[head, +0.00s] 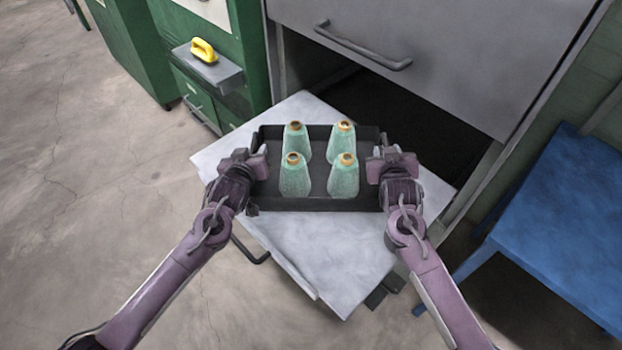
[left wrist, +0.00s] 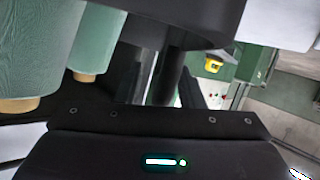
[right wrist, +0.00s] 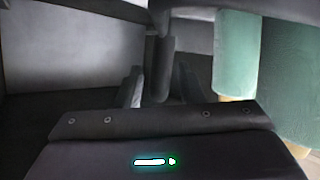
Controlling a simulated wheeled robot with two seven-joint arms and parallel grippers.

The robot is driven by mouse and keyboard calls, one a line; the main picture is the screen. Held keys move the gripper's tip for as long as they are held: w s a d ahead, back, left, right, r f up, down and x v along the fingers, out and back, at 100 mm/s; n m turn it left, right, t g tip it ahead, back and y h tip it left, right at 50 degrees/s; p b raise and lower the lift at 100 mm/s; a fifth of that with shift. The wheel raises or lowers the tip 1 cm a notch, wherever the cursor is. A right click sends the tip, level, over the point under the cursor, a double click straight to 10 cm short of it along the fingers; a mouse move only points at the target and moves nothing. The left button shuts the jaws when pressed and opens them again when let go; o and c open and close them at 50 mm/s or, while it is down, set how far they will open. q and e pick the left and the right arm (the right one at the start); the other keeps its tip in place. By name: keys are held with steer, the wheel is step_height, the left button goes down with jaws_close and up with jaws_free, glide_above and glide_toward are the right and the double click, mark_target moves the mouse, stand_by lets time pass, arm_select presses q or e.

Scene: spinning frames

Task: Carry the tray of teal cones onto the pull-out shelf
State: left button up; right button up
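A black tray (head: 315,203) holds several teal cones (head: 343,178) with tan tips, all upright. It is over the pale grey pull-out shelf (head: 330,255), turned at an angle to the shelf's edges. I cannot tell whether it touches the shelf or hangs just above it. My left gripper (head: 258,166) is at the tray's left end, and its fingers close around a dark handle post (left wrist: 172,75). My right gripper (head: 379,167) is at the right end, its fingers around a similar post (right wrist: 162,70). Cones also show in the right wrist view (right wrist: 237,55).
A grey cabinet (head: 430,45) with a bar handle stands behind the shelf, with a dark opening beneath its front. A blue table (head: 560,225) is close on the right.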

steer(key=shift+s, duration=0.1)
steer(key=shift+s+r, duration=0.2)
steer(key=shift+s, duration=0.3)
arm_select(q)
steer(key=v, duration=1.2)
arm_select(e)
steer(key=d+v, duration=0.1)
steer(key=v, duration=1)
steer(key=shift+a, duration=0.5)
steer(key=shift+w, duration=0.1)
